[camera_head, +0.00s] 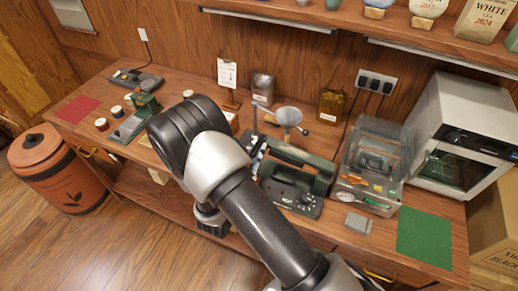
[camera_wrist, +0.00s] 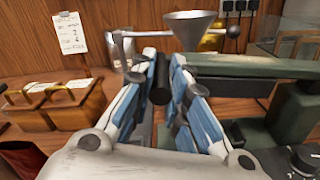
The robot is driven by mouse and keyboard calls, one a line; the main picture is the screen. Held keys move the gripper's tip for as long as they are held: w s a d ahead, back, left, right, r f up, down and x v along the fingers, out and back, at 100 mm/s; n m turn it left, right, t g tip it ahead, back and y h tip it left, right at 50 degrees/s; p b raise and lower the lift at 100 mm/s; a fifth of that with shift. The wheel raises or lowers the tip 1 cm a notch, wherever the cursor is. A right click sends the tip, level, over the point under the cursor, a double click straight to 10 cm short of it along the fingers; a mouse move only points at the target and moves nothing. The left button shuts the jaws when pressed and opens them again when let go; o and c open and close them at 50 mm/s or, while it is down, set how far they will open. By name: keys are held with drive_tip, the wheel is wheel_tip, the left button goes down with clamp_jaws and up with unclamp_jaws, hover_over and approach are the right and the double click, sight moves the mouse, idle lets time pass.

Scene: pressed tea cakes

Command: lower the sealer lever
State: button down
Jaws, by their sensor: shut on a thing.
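The sealer (camera_head: 290,198) is a dark green machine on the counter, right of my arm in the head view. Its green lever (camera_wrist: 250,66) runs roughly level across the right of the wrist view, from a post at the right, with a gap below it. The lever also shows in the head view (camera_head: 290,153). A black round handle (camera_wrist: 161,88) sits between the fingers of my gripper (camera_wrist: 160,82), which is shut on it. In the head view my arm hides most of the gripper. The handle's join to the lever is partly hidden by the right finger.
A metal funnel (camera_wrist: 190,28) stands just behind the lever. A clear-lidded machine (camera_head: 370,165) is close to the sealer's right, with a white oven (camera_head: 465,130) beyond. A wooden box (camera_wrist: 60,105) is left of my gripper. A green mat (camera_head: 425,238) lies clear at the right.

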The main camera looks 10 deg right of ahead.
drive_tip(key=shift+a+f+b, duration=0.15)
drive_tip(key=shift+f+b, duration=0.85)
drive_tip(key=shift+f, duration=0.85)
drive_tip(key=c, duration=1.8)
unclamp_jaws()
drive_tip(key=shift+o, duration=1.3)
drive_tip(key=shift+s+a+f, duration=0.15)
drive_tip(key=shift+s, duration=0.15)
drive_tip(key=v, duration=1.1)
drive_tip(key=shift+a+r, duration=0.15)
drive_tip(key=shift+r, duration=0.2)
